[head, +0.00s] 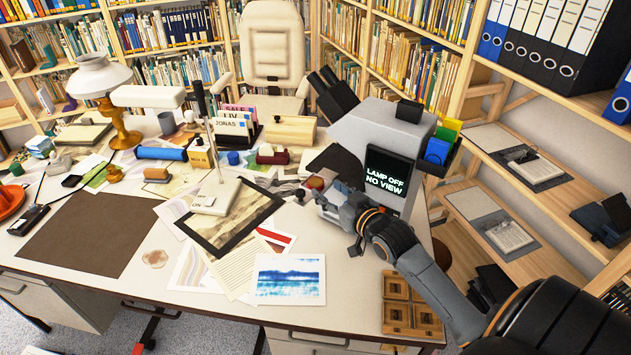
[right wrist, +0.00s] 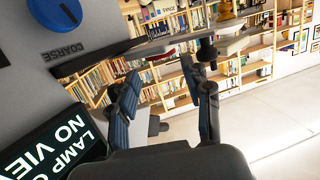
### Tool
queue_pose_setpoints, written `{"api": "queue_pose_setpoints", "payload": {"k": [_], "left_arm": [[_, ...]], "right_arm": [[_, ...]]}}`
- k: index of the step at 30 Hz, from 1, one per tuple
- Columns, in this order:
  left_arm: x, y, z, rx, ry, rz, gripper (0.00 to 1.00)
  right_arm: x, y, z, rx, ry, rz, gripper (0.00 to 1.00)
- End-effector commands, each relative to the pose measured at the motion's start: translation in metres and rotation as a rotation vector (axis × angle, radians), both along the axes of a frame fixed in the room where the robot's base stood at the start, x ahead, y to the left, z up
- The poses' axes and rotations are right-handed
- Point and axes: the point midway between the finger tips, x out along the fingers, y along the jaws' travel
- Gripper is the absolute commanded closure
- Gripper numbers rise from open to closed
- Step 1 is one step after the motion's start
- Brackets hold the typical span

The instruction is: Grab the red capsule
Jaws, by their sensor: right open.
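My left gripper does not show.
The microscope (head: 397,140) with its "LAMP OFF NO VIEW" screen stands close beside my right gripper. A framed print (head: 232,232), loose sheets and a blue picture (head: 290,279) lie on the desk (head: 350,300). A brown mat (head: 88,232) is bare.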

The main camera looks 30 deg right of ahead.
Motion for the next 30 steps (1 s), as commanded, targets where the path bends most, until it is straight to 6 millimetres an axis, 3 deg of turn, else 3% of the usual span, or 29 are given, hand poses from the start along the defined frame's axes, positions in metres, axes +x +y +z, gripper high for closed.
{"api": "queue_pose_setpoints", "payload": {"k": [7,17,23,30], "left_arm": [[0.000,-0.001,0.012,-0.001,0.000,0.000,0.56],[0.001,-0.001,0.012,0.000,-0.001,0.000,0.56],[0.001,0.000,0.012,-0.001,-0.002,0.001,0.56],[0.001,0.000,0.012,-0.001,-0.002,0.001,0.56]], "right_arm": [[0.037,0.000,0.000,0.001,-0.001,-0.001,0.51],[0.044,0.000,-0.003,0.000,-0.001,0.000,0.51],[0.044,0.000,-0.003,0.000,0.000,0.000,0.88],[0.043,0.000,-0.003,0.000,0.000,0.000,0.88]]}}
